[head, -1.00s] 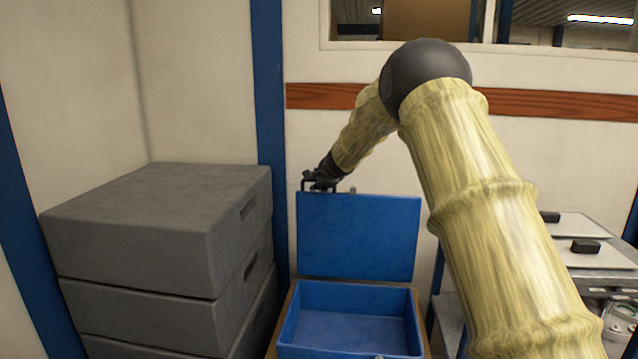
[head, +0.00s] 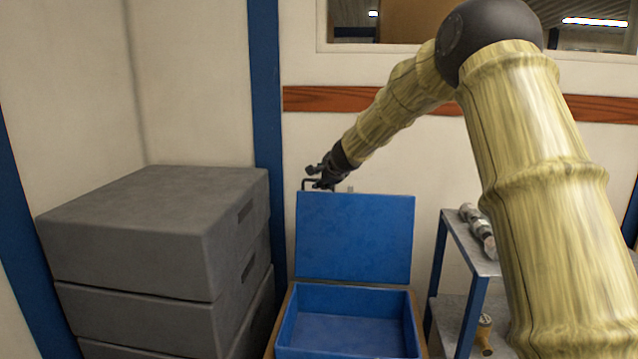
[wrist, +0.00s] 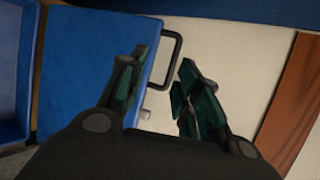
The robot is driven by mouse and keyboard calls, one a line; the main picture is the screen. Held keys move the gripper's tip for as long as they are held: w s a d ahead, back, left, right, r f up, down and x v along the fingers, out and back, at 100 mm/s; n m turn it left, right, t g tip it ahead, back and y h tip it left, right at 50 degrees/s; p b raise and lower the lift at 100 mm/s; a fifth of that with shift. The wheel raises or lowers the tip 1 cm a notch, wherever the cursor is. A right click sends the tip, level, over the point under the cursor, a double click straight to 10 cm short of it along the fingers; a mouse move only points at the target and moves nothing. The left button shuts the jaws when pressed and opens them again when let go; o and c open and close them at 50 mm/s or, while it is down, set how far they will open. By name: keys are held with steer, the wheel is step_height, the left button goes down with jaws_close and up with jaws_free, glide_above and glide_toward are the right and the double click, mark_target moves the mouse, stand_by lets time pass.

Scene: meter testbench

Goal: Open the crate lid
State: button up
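The blue crate (head: 290,322) stands with its lid (head: 355,238) raised about upright at its back edge. The inside of the crate looks empty. A dark handle (head: 306,183) shows at the lid's top left; in the wrist view the handle (wrist: 178,62) sticks out from the lid (wrist: 95,60). My gripper (head: 318,172) is at the lid's top left corner. In the wrist view its fingers (wrist: 160,97) are spread apart with nothing held between them. The handle lies just beyond the fingertips; whether a finger touches the lid or handle I cannot tell.
Grey stacked boxes (head: 130,225) stand left of the crate. A blue-framed shelf (head: 470,280) with a metal cylindrical item (head: 478,230) on top stands to the right. The wall and a blue post (head: 266,120) are close behind.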

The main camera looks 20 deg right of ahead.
steer(key=shift+v, duration=2.4)
